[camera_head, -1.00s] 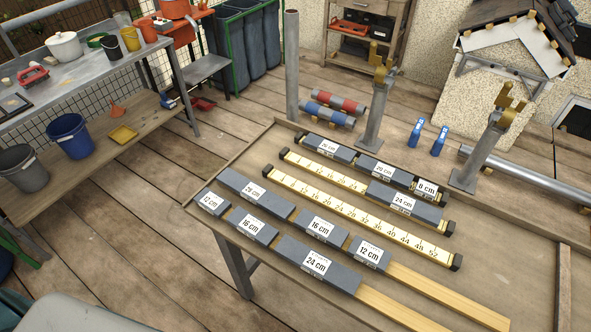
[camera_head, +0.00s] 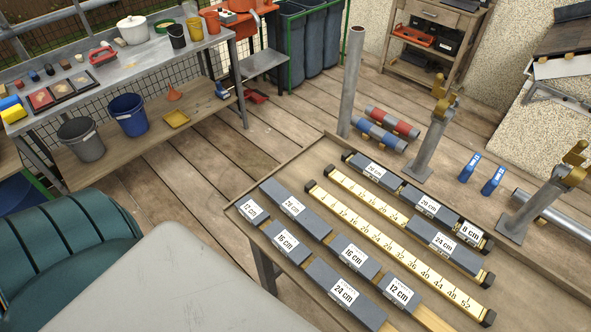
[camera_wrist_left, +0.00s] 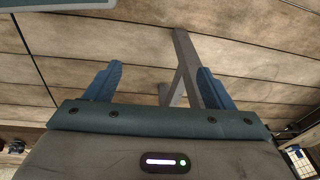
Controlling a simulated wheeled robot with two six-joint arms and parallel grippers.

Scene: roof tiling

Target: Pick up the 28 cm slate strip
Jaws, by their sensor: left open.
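The slate strip whose small label seems to read 28 cm (camera_head: 314,222) is dark grey and long. Neither gripper shows in the head view. In the left wrist view my left gripper (camera_wrist_left: 159,85) is open and empty, its blue fingers wide apart over floor planks and a grey table leg. No long strip shows between them. My right gripper is in neither view.
Other strips, such as a 24 cm strip (camera_head: 341,292), lie close around. A yellow ruler bar (camera_head: 375,238) runs beside the row. Grey posts (camera_head: 432,138) with brass heads stand behind.

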